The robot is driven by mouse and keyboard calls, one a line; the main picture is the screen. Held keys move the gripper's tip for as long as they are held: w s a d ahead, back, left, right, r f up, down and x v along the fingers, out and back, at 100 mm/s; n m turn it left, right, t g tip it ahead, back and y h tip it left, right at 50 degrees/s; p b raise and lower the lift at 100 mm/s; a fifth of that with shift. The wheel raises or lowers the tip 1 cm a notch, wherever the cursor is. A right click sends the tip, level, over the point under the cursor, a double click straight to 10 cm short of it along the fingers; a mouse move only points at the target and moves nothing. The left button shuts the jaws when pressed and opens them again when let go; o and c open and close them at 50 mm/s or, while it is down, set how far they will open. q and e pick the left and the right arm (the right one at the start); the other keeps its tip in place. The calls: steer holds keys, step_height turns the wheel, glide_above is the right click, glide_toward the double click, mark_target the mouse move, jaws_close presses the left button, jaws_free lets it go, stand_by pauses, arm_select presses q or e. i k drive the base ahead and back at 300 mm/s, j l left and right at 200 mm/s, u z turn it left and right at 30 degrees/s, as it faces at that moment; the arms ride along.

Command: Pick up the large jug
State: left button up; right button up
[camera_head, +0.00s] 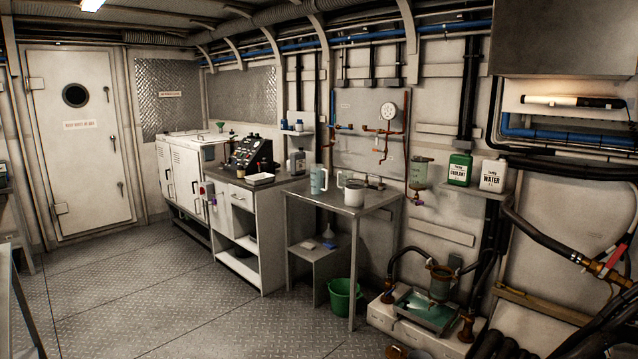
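A tall pale blue jug (317,180) with a side handle stands upright at the back left of the small metal table (374,206). A wider, squat greyish-white jug or mug (354,194) stands upright to its right on the same table, with its handle toward the left. I cannot tell by name which of the two is the large jug; the pale blue one looks taller. Nothing touches either vessel. Neither of my grippers shows in this view.
A counter (258,185) with a black control panel (251,154) and a white tray (260,179) adjoins the table on the left. A green bucket (343,298) stands below the table. A green canister (459,169) and a white one (493,175) sit on a right shelf. The left floor is clear.

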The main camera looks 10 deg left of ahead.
mark_target(316, 170)
steer(key=i+l, duration=0.1)
steer(key=i, duration=0.35)
steer(key=i+u, duration=0.1)
steer(key=i, duration=0.4)
steer(key=i+l, duration=0.2)
steer(key=i, duration=0.25)
